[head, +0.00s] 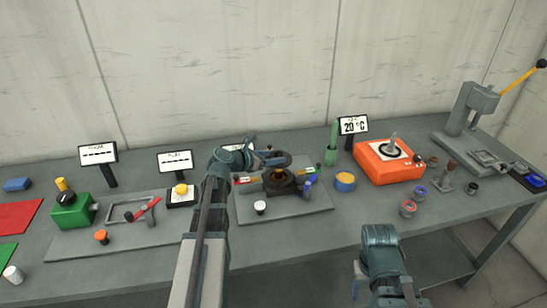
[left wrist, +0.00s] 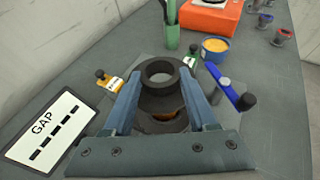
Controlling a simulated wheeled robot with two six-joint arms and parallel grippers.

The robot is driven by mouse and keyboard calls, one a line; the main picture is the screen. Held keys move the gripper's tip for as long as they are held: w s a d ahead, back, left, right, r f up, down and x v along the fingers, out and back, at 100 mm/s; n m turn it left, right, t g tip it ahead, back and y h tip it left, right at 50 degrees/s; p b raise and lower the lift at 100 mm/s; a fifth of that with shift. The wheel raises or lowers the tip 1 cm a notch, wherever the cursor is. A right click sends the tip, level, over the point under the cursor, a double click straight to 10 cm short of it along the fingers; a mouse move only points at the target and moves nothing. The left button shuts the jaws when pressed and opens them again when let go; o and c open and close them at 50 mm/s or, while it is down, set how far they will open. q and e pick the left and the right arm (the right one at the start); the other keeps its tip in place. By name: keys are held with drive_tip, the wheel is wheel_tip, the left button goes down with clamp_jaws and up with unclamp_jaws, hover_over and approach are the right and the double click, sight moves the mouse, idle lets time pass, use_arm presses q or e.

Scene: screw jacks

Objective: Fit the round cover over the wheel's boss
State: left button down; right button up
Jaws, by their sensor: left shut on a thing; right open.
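The ring is above a dark round jack body (head: 281,184); the left wrist view shows brownish orange inside the body (left wrist: 166,126). I cannot tell whether ring and body touch. A small white-topped round piece (head: 260,206), possibly the cover, stands on the grey plate in front of the jack. My right gripper (head: 383,291) is open and empty, in front of the table edge.
A yellow-topped tin (head: 345,181) and an orange unit (head: 388,166) stand to the right. The grey plate's front right (head: 300,222) is clear.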

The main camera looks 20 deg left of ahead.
sight(277, 171)
use_arm(q)
drive_tip(key=shift+f+b, duration=3.2)
drive_tip(key=shift+f, duration=0.15)
drive_tip(key=shift+c, duration=0.6)
unclamp_jaws()
drive_tip(key=p+v, duration=0.5)
drive_tip(key=v, duration=0.9)
drive_tip(key=shift+f, duration=0.1)
